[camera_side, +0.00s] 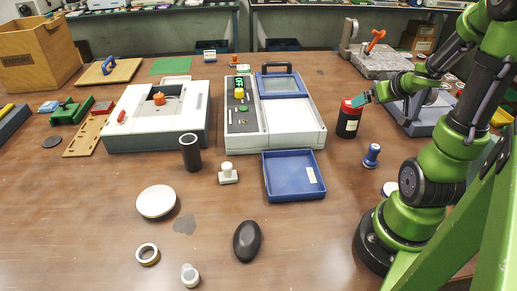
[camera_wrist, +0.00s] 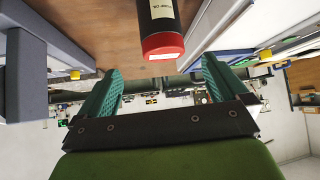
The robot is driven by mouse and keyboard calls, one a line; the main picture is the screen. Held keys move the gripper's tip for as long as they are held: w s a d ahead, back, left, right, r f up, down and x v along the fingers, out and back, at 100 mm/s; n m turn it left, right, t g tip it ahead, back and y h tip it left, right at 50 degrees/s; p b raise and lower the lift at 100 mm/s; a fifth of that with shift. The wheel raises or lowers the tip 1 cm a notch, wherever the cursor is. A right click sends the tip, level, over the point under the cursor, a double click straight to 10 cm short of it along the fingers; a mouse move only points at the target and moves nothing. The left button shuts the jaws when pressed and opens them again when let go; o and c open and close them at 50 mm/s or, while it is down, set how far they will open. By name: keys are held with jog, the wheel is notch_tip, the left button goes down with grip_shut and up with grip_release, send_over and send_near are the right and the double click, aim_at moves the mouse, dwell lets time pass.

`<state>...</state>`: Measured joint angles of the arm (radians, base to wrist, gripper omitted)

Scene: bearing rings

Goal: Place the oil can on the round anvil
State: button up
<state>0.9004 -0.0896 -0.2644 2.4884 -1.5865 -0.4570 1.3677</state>
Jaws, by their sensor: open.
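The oil can appears to be the black cylinder with a red top and pale label (camera_side: 348,122), upright on the table right of the blue tray. In the wrist view the can (camera_wrist: 158,18) shows its red end toward me, ahead of the fingertips and roughly centred between them. My gripper (camera_side: 362,99) is beside the can's red top in the side view. My gripper (camera_wrist: 161,75) is open with nothing between its teal fingers. I cannot tell for sure which thing is the round anvil; a low pale round disc (camera_side: 156,201) lies at the front left.
A blue tray (camera_side: 294,190) and a white-and-blue instrument (camera_side: 300,125) stand left of the can. A blue-handled stamp (camera_side: 371,155) stands in front of it. A grey stone block (camera_side: 378,64) is behind. A black oval object (camera_side: 247,241) lies at the front; bare table surrounds it.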

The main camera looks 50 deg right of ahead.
aim_at(349, 105)
jog(key=x, duration=0.7)
jog(key=shift+w+r+x, duration=0.15)
jog(key=shift+x, duration=0.75)
jog(key=shift+w+r+x, duration=0.1)
jog(key=shift+w+x, duration=0.05)
jog(key=shift+x, duration=0.75)
jog(key=shift+w+r+x, duration=0.15)
jog(key=shift+x, duration=0.75)
jog(key=shift+r, duration=0.15)
jog(key=c, duration=1.5)
